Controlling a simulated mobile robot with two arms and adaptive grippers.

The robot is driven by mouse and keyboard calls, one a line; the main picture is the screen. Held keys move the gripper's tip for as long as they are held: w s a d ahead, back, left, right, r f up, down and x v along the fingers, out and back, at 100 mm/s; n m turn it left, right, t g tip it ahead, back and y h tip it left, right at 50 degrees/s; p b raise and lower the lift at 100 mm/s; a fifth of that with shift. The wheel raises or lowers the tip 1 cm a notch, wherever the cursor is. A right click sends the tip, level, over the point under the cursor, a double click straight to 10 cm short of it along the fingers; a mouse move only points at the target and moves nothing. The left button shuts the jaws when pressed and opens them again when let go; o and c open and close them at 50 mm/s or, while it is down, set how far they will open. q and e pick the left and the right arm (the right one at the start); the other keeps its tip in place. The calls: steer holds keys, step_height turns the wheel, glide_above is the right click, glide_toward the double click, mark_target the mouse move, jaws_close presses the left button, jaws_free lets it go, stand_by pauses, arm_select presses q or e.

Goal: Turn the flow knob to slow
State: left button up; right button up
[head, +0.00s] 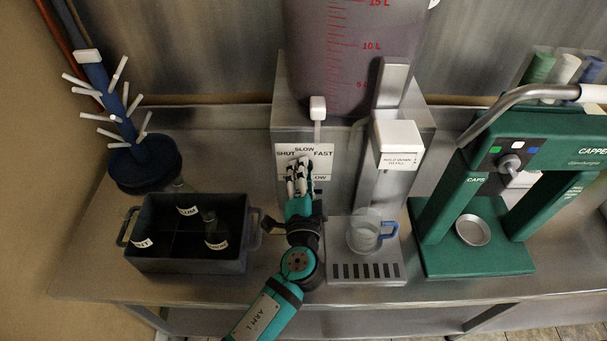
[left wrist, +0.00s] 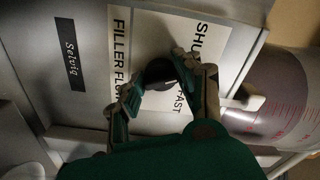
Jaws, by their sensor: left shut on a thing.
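The flow knob (left wrist: 160,72) is a dark round knob on the filler's front panel; it shows in the left wrist view and is hidden behind my fingers in the head view. The white label plate (head: 320,152) around it reads SHUT, SLOW, FAST, with FILLER FLOW below. My left gripper (head: 300,168) reaches up to the panel, its fingers on both sides of the knob and shut on it, as the left wrist view (left wrist: 158,82) shows. I cannot tell which mark the knob points to. My right gripper is not in view.
A clear jug with a blue handle (head: 364,237) stands on the drip tray (head: 345,272), right of my arm. A dark crate (head: 190,262) with labelled bottles is at left, near a blue drying tree (head: 145,165). A green capper (head: 480,260) stands at right.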

arm_select(q)
steer(key=m, duration=0.4)
steer(key=shift+m, duration=0.4)
stand_by(0.4)
steer(key=o, duration=1.2)
steer(key=shift+c, duration=0.2)
steer(key=s, duration=1.2)
